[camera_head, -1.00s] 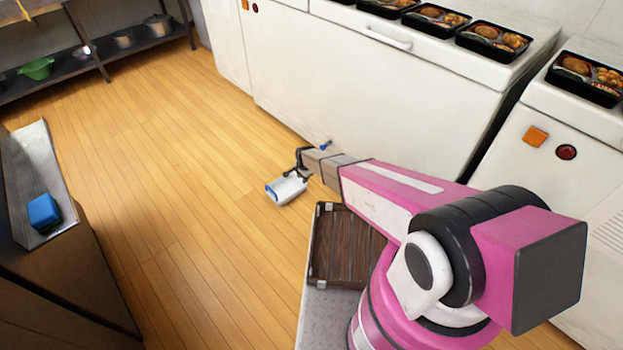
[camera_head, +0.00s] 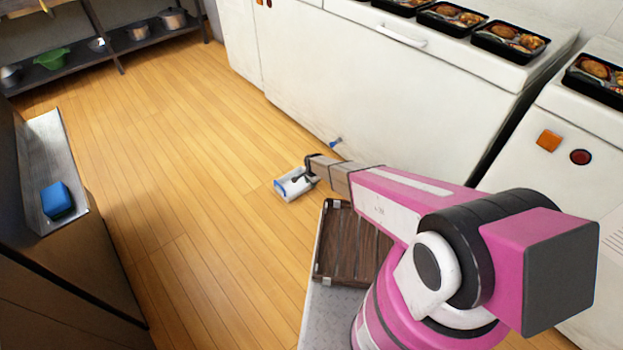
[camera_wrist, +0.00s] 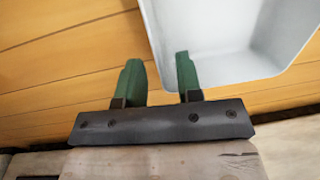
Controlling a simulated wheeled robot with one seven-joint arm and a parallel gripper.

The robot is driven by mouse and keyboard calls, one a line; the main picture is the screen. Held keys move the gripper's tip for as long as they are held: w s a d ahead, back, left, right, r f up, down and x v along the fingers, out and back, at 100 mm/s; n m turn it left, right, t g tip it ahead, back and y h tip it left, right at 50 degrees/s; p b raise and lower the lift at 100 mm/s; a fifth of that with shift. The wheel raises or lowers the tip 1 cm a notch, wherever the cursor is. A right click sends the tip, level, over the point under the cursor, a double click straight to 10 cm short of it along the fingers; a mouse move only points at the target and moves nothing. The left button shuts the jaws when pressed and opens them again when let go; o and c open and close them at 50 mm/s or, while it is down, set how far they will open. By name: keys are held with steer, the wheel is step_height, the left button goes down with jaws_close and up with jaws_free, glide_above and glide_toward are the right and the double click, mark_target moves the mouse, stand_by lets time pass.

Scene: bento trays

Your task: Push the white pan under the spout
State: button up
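The white pan (camera_head: 296,192) is on the wooden floor in front of the white machine, with a blue patch on its left side. A small blue spout (camera_head: 336,141) sticks out low on the machine's front. The pan lies to the left of and nearer than the spout, not beneath it. My gripper (camera_head: 308,174) is at the pan's right side. In the wrist view, the green fingers of my gripper (camera_wrist: 159,78) are apart. The right finger overlaps the pan (camera_wrist: 225,45), and its left wall edge runs between the fingers. Contact cannot be told.
The white machine (camera_head: 375,85) has black bento trays (camera_head: 510,42) on top. A brown slatted crate (camera_head: 318,270) sits in front of my arm's base. A counter with a blue block (camera_head: 57,200) is at left. The floor (camera_head: 190,170) left of the pan is clear.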

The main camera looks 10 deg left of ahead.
steer(key=shift+a+f, duration=0.1)
steer(key=shift+f, duration=1.4)
jaws_close()
steer(key=shift+w, duration=0.1)
